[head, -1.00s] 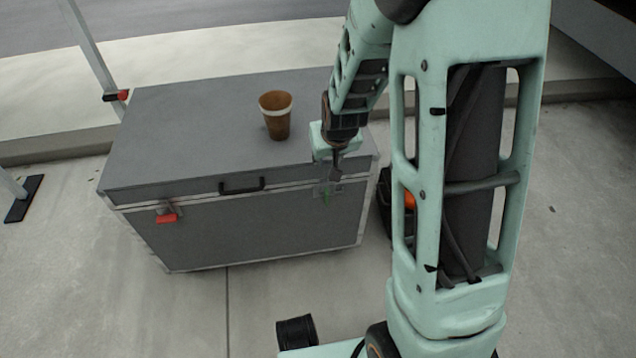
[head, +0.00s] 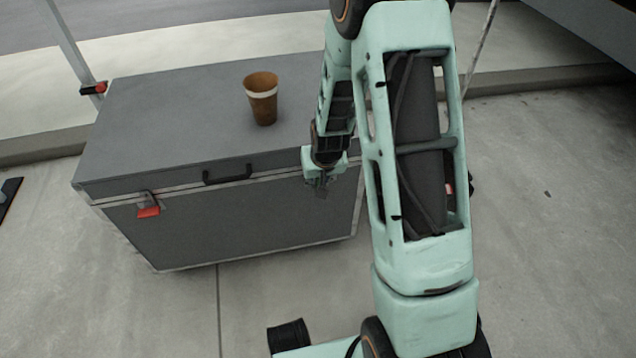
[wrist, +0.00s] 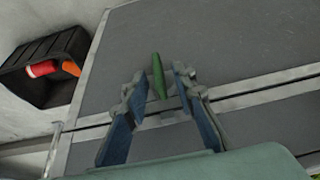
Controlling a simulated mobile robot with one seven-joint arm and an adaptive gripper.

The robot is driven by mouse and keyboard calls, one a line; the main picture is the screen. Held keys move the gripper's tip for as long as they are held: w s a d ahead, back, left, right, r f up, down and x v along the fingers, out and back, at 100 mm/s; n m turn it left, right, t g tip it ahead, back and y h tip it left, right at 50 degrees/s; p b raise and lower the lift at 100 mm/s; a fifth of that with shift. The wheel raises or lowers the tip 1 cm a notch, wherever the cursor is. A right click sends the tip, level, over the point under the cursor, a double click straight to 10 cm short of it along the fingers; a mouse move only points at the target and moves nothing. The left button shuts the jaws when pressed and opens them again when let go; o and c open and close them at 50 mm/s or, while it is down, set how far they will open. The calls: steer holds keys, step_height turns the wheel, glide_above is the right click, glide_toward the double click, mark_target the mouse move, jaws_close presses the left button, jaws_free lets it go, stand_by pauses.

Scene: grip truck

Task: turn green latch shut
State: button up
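The green latch (wrist: 158,77) shows in the wrist view as a narrow green handle on a metal fitting at the seam of the grey case (head: 270,232). It sits between the two fingers of my gripper (wrist: 155,88). The fingers are open, with blue-grey pads on either side of the handle and gaps between. I cannot tell how far the fingertips reach along it. In the head view my gripper (head: 321,183) is at the right end of the case's front, and it hides the green latch there.
A red latch (head: 149,211) hangs at the front left of the case, and a black handle (head: 227,174) is mid-front. A brown cup (head: 262,100) stands on the lid. A black bin (wrist: 45,65) with red and orange items is beside the case.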

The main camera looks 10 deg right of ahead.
steer(key=shift+w+f, duration=0.1)
steer(key=shift+c, duration=0.4)
jaws_close()
